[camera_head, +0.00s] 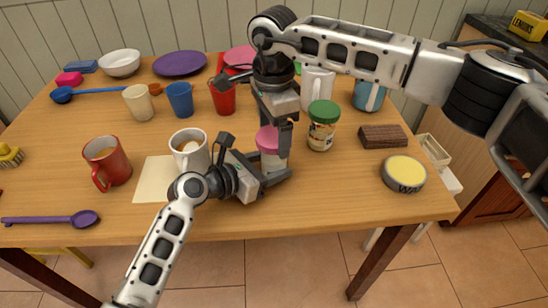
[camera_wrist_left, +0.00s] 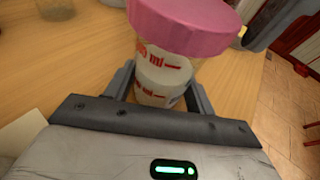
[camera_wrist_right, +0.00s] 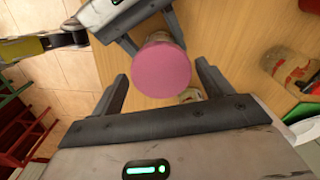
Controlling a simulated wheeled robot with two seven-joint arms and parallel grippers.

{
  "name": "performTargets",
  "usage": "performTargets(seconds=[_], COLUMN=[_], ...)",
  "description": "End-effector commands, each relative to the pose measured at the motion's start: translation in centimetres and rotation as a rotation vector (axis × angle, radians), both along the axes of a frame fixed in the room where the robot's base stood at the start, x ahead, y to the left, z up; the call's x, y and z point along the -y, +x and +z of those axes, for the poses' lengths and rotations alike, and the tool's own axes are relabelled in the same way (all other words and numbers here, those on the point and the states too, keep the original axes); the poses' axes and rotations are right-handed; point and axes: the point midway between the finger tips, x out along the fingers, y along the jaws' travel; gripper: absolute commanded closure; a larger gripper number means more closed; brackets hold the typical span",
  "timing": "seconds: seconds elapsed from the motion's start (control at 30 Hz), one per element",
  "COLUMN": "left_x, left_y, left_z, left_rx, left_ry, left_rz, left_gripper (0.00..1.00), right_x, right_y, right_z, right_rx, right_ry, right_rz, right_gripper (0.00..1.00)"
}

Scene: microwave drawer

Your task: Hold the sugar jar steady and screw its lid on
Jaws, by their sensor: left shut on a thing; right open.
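The sugar jar (camera_head: 270,160) stands on the table, a clear jar with red volume marks and white contents, clearest in the left wrist view (camera_wrist_left: 160,82). Its pink lid (camera_head: 267,137) sits on top; it fills the upper left wrist view (camera_wrist_left: 185,22) and shows as a round disc in the right wrist view (camera_wrist_right: 162,69). I cannot tell how tightly the lid sits. My left gripper (camera_head: 277,176) is shut around the jar's lower body. My right gripper (camera_head: 274,122) points down from above, open, its fingers on either side of the lid with gaps visible in the right wrist view (camera_wrist_right: 163,84).
A green-lidded jar (camera_head: 322,126) stands close to the right. A white mug (camera_head: 189,150) and a paper sheet (camera_head: 153,180) are to the left. A red cup (camera_head: 222,97) is behind. A yellow-topped tin (camera_head: 403,173) and a brown block (camera_head: 383,136) lie right. The front table edge is near.

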Motion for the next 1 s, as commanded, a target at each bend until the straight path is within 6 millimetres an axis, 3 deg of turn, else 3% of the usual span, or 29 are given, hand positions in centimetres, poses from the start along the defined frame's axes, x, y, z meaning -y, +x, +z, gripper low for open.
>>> performTargets(seconds=[1.0], left_x=[0.04], left_y=[-0.03], left_z=[-0.03], left_rx=[0.0], left_ry=[0.0], left_rz=[-0.001], left_gripper=[0.86], right_x=[0.02], right_y=[0.02], right_z=[0.01], right_rx=[0.001], right_ry=[0.001], right_rz=[1.006], right_gripper=[0.21])
